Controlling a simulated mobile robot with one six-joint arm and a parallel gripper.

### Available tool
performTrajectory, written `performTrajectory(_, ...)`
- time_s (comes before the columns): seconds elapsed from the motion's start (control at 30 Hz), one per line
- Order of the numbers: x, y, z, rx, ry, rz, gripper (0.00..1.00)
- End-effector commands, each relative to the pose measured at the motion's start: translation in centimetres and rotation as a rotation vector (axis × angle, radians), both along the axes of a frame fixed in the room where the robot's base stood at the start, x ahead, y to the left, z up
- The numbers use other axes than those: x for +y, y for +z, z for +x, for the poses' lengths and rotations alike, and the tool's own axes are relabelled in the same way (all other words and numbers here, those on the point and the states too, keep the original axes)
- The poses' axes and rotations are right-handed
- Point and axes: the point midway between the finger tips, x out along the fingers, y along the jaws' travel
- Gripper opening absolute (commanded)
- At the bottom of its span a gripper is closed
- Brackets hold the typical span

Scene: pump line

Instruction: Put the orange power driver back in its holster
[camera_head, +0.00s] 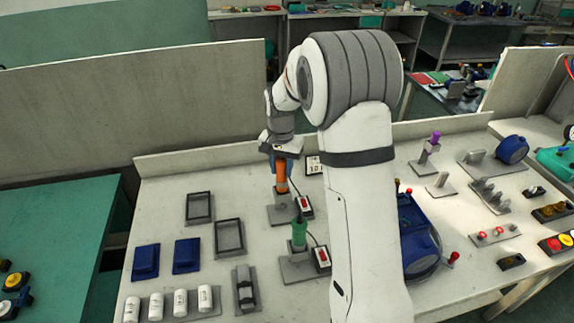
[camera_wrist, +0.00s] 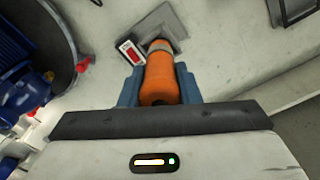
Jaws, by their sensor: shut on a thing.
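The orange power driver (camera_head: 281,177) is upright in the head view, between the jaws of my gripper (camera_head: 281,160). In the wrist view the orange driver (camera_wrist: 159,78) fills the space between the blue fingers of my gripper (camera_wrist: 159,88), which are shut on it. Its lower end is at a grey holster (camera_head: 282,212) with a flat base plate; the plate also shows in the wrist view (camera_wrist: 175,20). I cannot tell how deep the driver sits in the holster. A red-and-white switch box (camera_head: 305,206) stands beside the holster.
A green driver (camera_head: 299,232) stands in a second holster in front. A blue pump (camera_head: 420,240) with red knobs is right of my arm, partly hidden. Black frames (camera_head: 229,237) and blue blocks (camera_head: 187,255) lie left. A low wall (camera_head: 215,157) runs behind.

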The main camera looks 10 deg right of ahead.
Motion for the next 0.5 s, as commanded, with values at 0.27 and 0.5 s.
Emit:
performTrajectory(0.27, 0.0, -1.1, 0.0, -0.001, 0.0, 0.0, 0.04)
performTrajectory(0.5, 0.0, -1.9, 0.0, -0.001, 0.0, 0.0, 0.04)
